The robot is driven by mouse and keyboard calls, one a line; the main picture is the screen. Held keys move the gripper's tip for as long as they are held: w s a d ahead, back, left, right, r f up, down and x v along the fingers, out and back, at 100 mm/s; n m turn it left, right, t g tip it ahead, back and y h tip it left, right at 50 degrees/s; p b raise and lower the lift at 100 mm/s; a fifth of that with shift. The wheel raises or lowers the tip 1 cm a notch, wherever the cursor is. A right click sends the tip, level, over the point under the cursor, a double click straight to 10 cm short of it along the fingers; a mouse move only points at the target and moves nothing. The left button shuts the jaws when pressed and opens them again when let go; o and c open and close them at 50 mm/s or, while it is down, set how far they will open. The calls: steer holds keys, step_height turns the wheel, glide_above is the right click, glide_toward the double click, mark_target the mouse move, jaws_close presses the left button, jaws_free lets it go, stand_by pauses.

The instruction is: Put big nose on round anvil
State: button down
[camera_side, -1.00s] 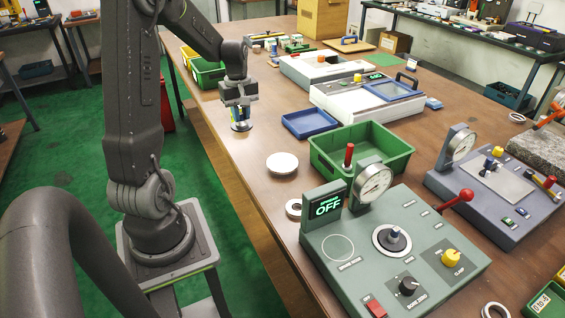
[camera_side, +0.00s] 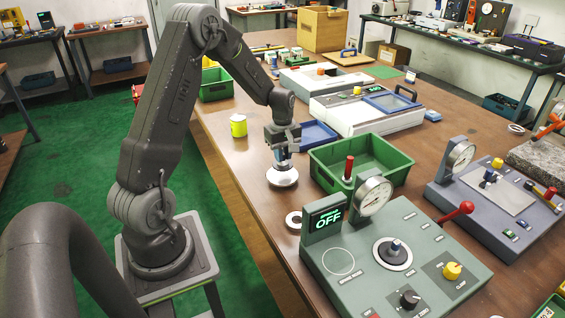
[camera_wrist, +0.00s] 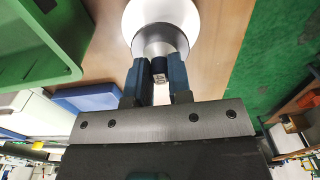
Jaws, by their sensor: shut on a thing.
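My gripper (camera_side: 283,150) is shut on a steel piece with a dark knob, which I take to be the big nose (camera_wrist: 160,42). In the wrist view the knob sits between the two blue fingers, and the wide steel collar is beyond them. The piece is over a white round disc (camera_side: 284,180), possibly the round anvil, which also shows in the wrist view (camera_wrist: 192,12). I cannot tell whether they touch.
A green bin (camera_side: 390,177) stands right of the disc, with a blue tray (camera_side: 318,132) behind. A metal ring (camera_side: 293,220) lies in front, by the machine. The table between cup and disc is clear.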

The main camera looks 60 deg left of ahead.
steer(key=shift+f, duration=1.55)
steer(key=shift+f, duration=0.15)
steer(key=c, duration=1.1)
jaws_free()
steer(key=shift+o, duration=0.2)
step_height(320, 180, up, 12)
steer(key=s+d+r+m+t, duration=0.1)
steer(key=s+d+r+m, duration=0.1)
steer(key=d+r+m, duration=0.5)
steer(key=s+d+r+m+t, duration=0.2)
steer(key=s+d+m, duration=0.3)
steer(key=s+d, duration=0.3)
steer(key=s+d+r+m+t, duration=0.2)
steer(key=s+d+m, duration=0.4)
steer(key=d, duration=0.4)
steer(key=shift+s+d+r+t, duration=0.2)
steer(key=shift+s+r+t, duration=0.1)
steer(key=shift+s+r, duration=0.6)
